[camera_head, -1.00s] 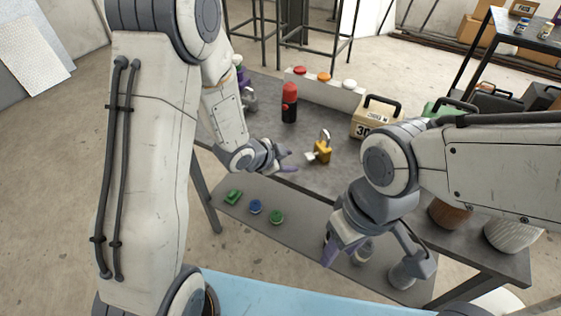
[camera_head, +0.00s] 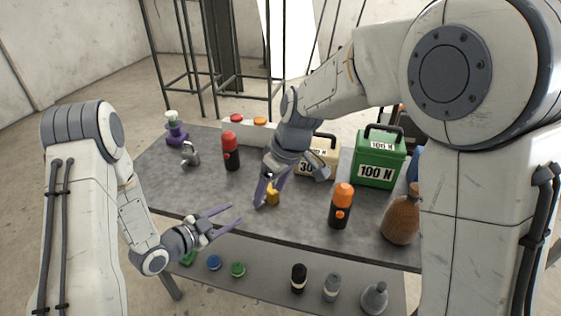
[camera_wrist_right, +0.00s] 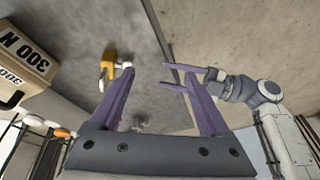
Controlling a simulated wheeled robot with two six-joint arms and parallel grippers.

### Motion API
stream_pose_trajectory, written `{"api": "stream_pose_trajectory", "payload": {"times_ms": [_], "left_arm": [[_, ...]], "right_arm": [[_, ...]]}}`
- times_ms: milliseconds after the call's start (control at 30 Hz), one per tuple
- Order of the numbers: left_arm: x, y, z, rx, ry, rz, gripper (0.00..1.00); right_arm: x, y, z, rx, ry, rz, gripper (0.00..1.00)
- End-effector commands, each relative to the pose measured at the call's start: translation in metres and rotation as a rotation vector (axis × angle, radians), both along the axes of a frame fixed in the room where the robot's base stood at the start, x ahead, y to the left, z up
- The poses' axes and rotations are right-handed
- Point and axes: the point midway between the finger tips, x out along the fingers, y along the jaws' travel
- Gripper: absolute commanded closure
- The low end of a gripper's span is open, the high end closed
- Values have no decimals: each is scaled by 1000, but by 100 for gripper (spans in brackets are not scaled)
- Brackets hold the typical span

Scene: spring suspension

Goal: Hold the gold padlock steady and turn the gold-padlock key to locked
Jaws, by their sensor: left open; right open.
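The gold padlock (camera_head: 273,196) is on the grey table, partly hidden by my right gripper in the head view. In the right wrist view the gold padlock (camera_wrist_right: 107,70) lies left of the fingers, near the left fingertip. A small pale piece (camera_wrist_right: 126,65) beside it may be its key; its turn position cannot be told. My right gripper (camera_head: 269,196) is open over the padlock, with no grip on it; its fingers (camera_wrist_right: 158,73) are spread and empty. My left gripper (camera_head: 234,214) is open and empty near the table's front edge, left of the padlock.
A silver padlock (camera_head: 190,155) and a red bottle (camera_head: 231,152) stand to the left. A 300 N box (camera_head: 321,155), a green 100 N box (camera_head: 379,160) and an orange-capped bottle (camera_head: 341,207) stand to the right. A lower shelf (camera_head: 262,262) holds small items.

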Motion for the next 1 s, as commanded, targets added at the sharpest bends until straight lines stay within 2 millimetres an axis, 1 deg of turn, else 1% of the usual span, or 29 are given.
{"api": "stream_pose_trajectory", "payload": {"times_ms": [33, 100, 200, 300, 400, 467, 567, 800, 1000], "left_arm": [[0, 0, 0, 0, 0, 0, 50], [0, 0, 0, 0, 0, 0, 50], [0, 0, 0, 0, 1, -1, 50], [0, 0, 0, 1, 1, 0, 50], [0, 0, 0, 1, 1, 0, 50], [0, 0, 0, 1, 1, 0, 50], [0, 0, 0, 1, 1, 0, 50], [0, 0, 0, 1, 1, 0, 50], [0, 0, 0, 1, 1, 0, 50]], "right_arm": [[27, -7, -8, 7, -20, 1, 20], [57, -15, -15, 16, -52, 17, 20], [90, -27, -24, 23, -91, 34, 20], [109, -35, -31, 24, -117, 46, 20], [119, -39, -35, 25, -130, 54, 20], [122, -39, -38, 26, -133, 55, 20], [125, -36, -49, 25, -132, 57, 20], [134, -22, -89, 24, -129, 58, 20], [142, -14, -116, 24, -133, 57, 20]]}}
